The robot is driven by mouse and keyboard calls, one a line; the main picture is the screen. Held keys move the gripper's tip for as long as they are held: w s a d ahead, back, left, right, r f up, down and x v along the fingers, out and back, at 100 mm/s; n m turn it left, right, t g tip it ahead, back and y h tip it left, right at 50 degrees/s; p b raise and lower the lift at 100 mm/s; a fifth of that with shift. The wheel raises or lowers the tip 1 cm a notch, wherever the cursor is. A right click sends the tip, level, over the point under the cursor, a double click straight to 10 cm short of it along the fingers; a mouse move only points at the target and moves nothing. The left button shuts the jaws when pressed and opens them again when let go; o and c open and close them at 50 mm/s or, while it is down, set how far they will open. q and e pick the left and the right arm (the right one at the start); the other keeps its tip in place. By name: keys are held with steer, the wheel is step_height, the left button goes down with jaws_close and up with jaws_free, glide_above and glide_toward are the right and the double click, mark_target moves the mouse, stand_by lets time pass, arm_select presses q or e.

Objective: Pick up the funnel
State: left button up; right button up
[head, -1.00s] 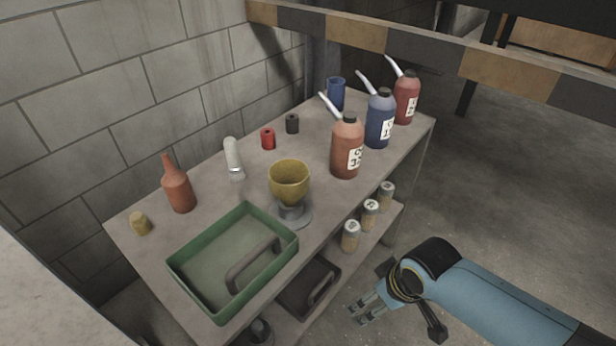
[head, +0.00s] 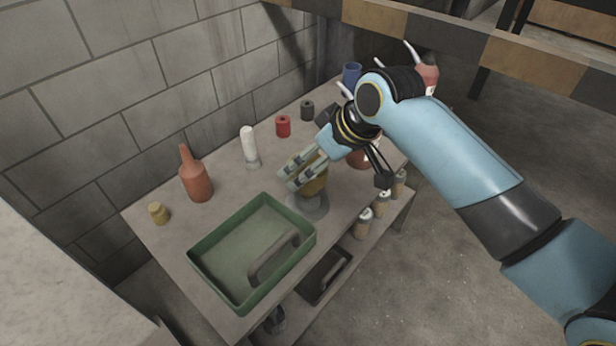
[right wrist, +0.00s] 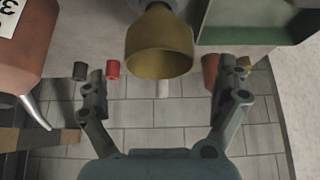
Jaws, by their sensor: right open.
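The yellow funnel (head: 316,187) stands in a grey round holder (head: 311,207) on the table. In the head view my right gripper (head: 290,178) is in front of it and hides much of it. In the right wrist view the funnel (right wrist: 160,50) appears between the two open fingers of my right gripper (right wrist: 165,92), ahead of them, with its wide mouth facing the camera. Nothing is between the fingertips themselves that I can see. Whether a finger touches the funnel cannot be told. My left gripper is not in view.
A green tray (head: 205,271) with a handle is at the front of the table. An orange bottle (head: 195,178), white brush (head: 249,146), red cylinder (head: 283,126) and dark cylinder (head: 307,110) stand behind. Larger bottles are partly hidden by my right arm.

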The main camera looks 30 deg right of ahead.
mark_target(309, 165)
steer(key=x, duration=0.3)
steer(key=shift+f, duration=0.25)
steer(key=shift+c, duration=0.4)
steer(key=c, duration=1.1)
